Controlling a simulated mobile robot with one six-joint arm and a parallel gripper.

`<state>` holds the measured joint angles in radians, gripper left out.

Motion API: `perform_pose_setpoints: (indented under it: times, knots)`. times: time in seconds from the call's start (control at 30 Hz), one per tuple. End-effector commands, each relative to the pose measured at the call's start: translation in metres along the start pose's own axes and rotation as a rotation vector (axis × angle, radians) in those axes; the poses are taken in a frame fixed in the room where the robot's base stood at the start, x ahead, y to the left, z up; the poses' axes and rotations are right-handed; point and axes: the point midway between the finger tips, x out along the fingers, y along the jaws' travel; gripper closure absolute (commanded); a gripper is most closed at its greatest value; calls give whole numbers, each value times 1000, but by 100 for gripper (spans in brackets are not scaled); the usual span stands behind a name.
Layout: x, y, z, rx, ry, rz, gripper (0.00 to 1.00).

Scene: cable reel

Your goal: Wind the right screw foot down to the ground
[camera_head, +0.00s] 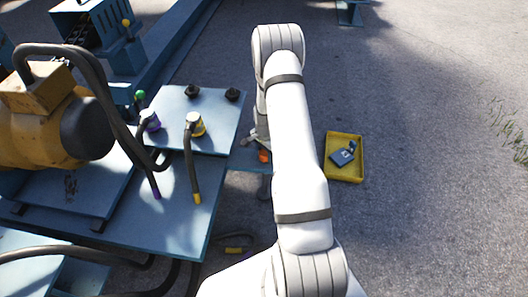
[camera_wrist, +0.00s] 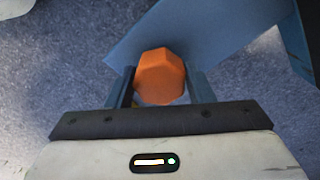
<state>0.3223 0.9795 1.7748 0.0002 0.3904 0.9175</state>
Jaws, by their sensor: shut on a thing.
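An orange faceted knob (camera_wrist: 160,77), the top of the screw foot, sits between the two fingers of my gripper (camera_wrist: 161,88) in the wrist view. The fingers are shut on its sides. In the head view a small part of the orange knob (camera_head: 264,156) shows just left of my white arm, at the blue bracket (camera_head: 245,178) beside the frame. My gripper is mostly hidden behind the arm there. The lower end of the screw foot and its contact with the ground are not clear in either view.
A yellow tray (camera_head: 345,178) with a small blue-grey item lies on the ground to the right. A blue panel (camera_head: 215,110) with cable plugs and a yellow-brown motor (camera_head: 35,130) stand at the left. Cables lie at the lower left. The ground at the right is open.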

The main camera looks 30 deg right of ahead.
Motion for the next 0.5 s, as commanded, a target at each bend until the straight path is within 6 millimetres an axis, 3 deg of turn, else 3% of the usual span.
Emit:
perform_pose_setpoints:
  times: [0.5]
  knots:
    - [-2, -4, -1, 482, 3, -9, 75]
